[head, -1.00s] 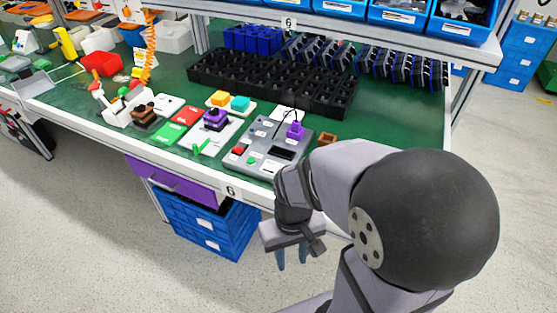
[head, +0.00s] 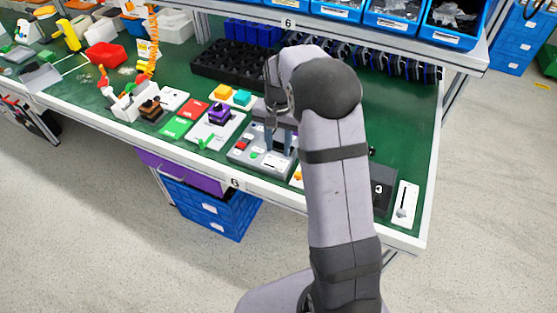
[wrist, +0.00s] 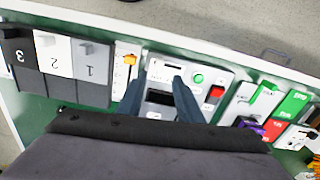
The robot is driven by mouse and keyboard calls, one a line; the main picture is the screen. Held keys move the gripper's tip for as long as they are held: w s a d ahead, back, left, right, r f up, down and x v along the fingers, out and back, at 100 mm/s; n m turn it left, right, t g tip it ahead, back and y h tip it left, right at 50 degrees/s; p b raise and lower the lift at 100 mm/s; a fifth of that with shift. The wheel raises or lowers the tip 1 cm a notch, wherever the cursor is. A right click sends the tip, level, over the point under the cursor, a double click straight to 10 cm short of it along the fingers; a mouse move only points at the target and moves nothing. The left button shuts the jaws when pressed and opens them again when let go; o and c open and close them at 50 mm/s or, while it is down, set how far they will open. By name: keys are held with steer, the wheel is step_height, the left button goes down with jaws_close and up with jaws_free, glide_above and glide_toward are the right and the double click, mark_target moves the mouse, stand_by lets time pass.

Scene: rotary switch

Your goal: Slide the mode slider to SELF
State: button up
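A narrow white slider panel with a black handle (head: 405,203) lies at the right end of the bench in the head view. A second white slider panel with an orange handle (wrist: 127,65) shows in the wrist view. I cannot read SELF on either, so I cannot tell which is the mode slider. My gripper (wrist: 158,80) is open and empty, with its two fingers apart over the grey control box (wrist: 158,64). In the head view my gripper (head: 279,142) is above that box, and my arm hides part of the bench to its right.
A block of switches marked 1, 2 and 3 (wrist: 60,65) stands beside the orange-handled slider. The grey box has a green button (wrist: 197,78) and a red button (wrist: 216,92). A black compartment tray (head: 225,66) is behind. Green bench surface (head: 400,125) is clear at the right.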

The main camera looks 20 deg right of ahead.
mark_target(278, 165)
steer(key=shift+s+m, duration=0.1)
steer(key=shift+m, duration=0.4)
steer(key=shift+f, duration=0.1)
steer(key=shift+f+p, duration=0.9)
steer(key=shift+f, duration=2.7)
jaws_close()
